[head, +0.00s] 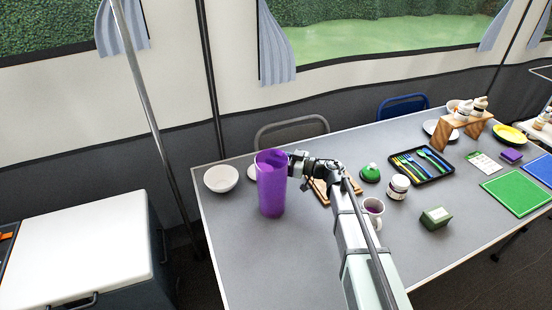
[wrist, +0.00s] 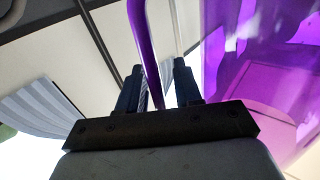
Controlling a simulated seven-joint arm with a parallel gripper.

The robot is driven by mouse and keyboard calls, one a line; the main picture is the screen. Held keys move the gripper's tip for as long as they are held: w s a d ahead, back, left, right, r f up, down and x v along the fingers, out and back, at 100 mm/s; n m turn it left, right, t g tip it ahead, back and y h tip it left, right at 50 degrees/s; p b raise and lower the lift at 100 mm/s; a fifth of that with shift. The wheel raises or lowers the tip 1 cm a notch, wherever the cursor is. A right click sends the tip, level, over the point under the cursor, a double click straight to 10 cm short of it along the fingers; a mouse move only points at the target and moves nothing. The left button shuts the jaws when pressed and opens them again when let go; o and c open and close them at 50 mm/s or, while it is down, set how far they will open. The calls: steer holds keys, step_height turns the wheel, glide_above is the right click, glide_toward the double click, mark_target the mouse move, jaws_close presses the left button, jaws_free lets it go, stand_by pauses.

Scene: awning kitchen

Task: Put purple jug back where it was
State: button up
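The purple jug (head: 271,185) is tall, translucent and upright over the left part of the grey table in the head view. I cannot tell whether its base touches the table. My gripper (head: 294,160) is at its upper right side, where the handle is. In the wrist view, the jug's body (wrist: 265,75) fills the right side. Its purple handle passes between the two dark fingers of my gripper (wrist: 160,88), which appear shut on it. The fingertip contact is partly hidden.
Right of my arm are a mug (head: 372,211), a jar (head: 398,187), a green box (head: 435,217) and a cutlery tray (head: 440,177). The table's front left is clear.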

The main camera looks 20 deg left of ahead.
steer(key=shift+o, duration=0.5)
steer(key=shift+r, duration=0.1)
steer(key=shift+d, duration=0.15)
steer(key=d, duration=1.1)
steer(key=shift+w+d, duration=0.25)
steer(key=shift+d, duration=0.1)
